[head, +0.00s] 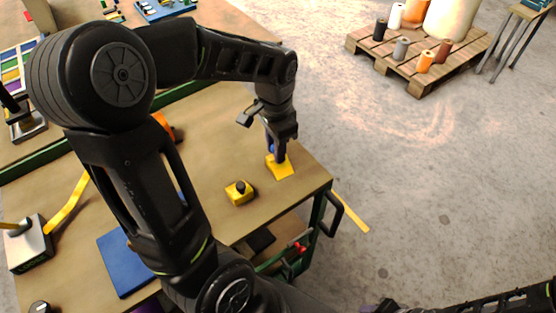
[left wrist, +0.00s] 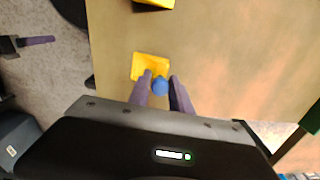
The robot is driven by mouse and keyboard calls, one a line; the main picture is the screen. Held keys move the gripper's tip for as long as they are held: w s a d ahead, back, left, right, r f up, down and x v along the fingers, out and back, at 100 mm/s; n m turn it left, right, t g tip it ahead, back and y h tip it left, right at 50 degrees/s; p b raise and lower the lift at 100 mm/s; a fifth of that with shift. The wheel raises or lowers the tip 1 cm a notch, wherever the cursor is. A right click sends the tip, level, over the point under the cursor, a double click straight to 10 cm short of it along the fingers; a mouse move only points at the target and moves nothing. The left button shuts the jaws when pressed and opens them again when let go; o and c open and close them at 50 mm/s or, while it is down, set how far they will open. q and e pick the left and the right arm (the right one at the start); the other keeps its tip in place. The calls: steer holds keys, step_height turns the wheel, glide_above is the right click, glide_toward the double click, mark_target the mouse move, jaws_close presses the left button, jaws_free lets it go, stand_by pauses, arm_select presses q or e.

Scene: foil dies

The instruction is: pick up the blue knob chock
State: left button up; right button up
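The blue knob chock is a yellow wedge (head: 281,170) with a blue knob, standing on the workbench near its right corner. In the left wrist view its yellow body (left wrist: 149,65) lies just beyond the fingertips and its blue knob (left wrist: 160,87) shows between the fingers. My left gripper (head: 276,152) points down over the chock. In the left wrist view its fingers (left wrist: 161,80) are apart, one on each side of the knob, with the left finger very close to it. My right gripper (head: 380,306) is at the bottom edge of the head view, mostly cut off.
A second yellow chock with a dark knob (head: 239,191) stands close by, to the left and nearer. A blue plate (head: 118,264) and a grey block with a yellow handle (head: 30,245) lie farther left. The bench's right edge is close to the blue knob chock.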

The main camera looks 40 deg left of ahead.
arm_select(q)
jaws_close()
steer(key=shift+r, duration=0.1)
stand_by(0.3)
step_height(320, 180, up, 10)
steer(key=shift+f, duration=0.1)
stand_by(0.3)
